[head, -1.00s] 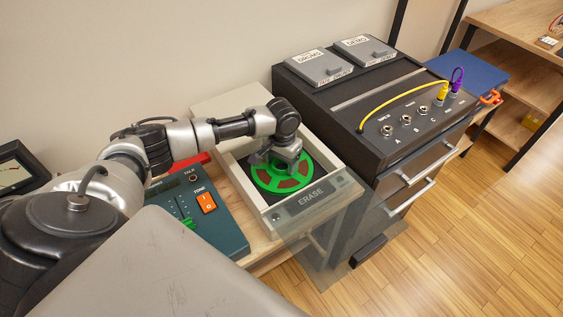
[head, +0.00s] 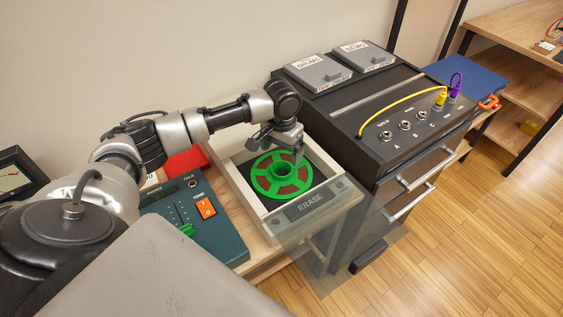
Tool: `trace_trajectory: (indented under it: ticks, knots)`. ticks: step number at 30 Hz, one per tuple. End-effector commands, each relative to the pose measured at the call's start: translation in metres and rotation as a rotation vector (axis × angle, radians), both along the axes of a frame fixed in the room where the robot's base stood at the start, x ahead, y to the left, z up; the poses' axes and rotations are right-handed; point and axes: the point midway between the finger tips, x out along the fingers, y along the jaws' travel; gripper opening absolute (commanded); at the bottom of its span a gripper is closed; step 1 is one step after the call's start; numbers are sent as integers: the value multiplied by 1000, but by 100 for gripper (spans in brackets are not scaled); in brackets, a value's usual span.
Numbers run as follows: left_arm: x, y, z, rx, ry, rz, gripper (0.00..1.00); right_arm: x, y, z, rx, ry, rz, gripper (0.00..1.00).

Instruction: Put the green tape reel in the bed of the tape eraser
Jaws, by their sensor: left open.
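The green tape reel (head: 262,186) with brown tape lies flat in the dark bed of the tape eraser (head: 229,187). The eraser is a cream box with a clear front flap marked ERASE (head: 311,203). The reel's hub and most of its rim show. My left gripper (head: 279,146) is open above the far side of the reel and apart from the hub; its fingers partly overlap the reel's far edge in the picture. My right gripper is not in view.
A teal console (head: 226,237) with an orange switch stands left of the eraser. A black patch unit (head: 352,121) with yellow and purple cables stands to the right, two grey boxes on top. A red object (head: 186,163) lies behind the console. Wooden floor is clear at lower right.

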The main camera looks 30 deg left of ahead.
Motion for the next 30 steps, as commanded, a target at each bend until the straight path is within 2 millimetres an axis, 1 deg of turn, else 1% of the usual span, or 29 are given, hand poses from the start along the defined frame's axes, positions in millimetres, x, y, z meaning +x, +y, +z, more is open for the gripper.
trace_trajectory:
  ticks: [1, 4, 6, 10, 14, 30]
  knots:
    - [0, 0, 11, 0, -3, -1, 91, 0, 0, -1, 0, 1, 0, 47]
    - [0, 0, 29, -1, -2, -1, 91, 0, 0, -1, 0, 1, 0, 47]
    - [0, 0, 38, -1, -2, -1, 91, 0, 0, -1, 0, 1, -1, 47]
    - [0, 0, 48, 0, 1, 0, 91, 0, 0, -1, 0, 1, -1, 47]
    - [0, 0, 52, 0, 1, 0, 91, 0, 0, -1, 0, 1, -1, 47]
    - [0, 0, 51, 0, 1, 0, 91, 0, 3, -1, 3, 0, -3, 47]
